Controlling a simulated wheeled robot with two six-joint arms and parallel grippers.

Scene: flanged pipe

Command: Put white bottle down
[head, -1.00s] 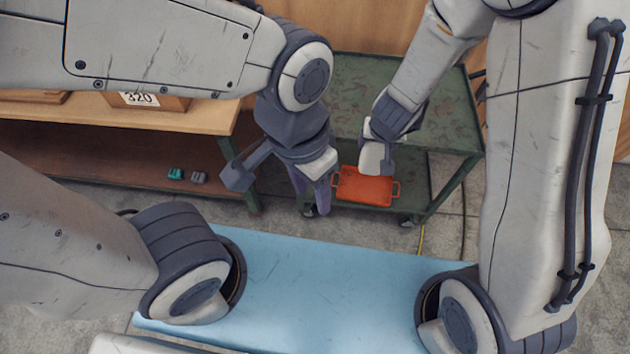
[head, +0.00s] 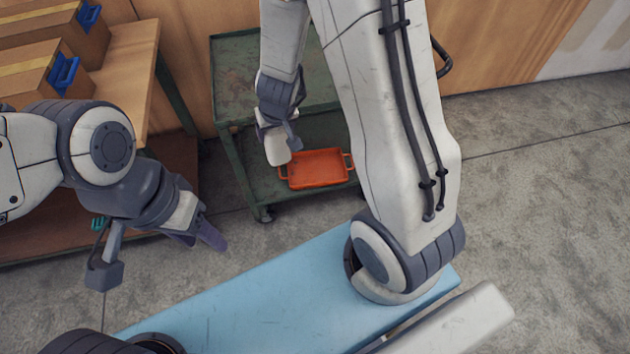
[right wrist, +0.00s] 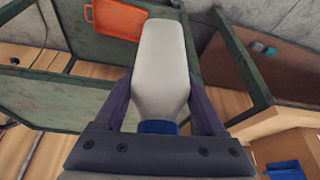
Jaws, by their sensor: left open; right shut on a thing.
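The white bottle (right wrist: 158,65) is held between the fingers of my right gripper (right wrist: 158,112). In the right wrist view its blue cap (right wrist: 158,127) is at the gripper's palm and its body points away from it. In the head view the bottle (head: 277,147) hangs below my right gripper (head: 273,125), in front of the green cart and beside the left edge of the orange tray in the picture. I cannot tell its height above the lower shelf. My left gripper (head: 196,237) is open and empty, left of the cart.
The green two-shelf cart (head: 232,80) has the orange tray (head: 318,168) on its lower shelf. Its top looks bare where visible. A wooden bench (head: 130,60) with cardboard boxes (head: 45,85) stands at left. Open floor (head: 550,170) lies to the right.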

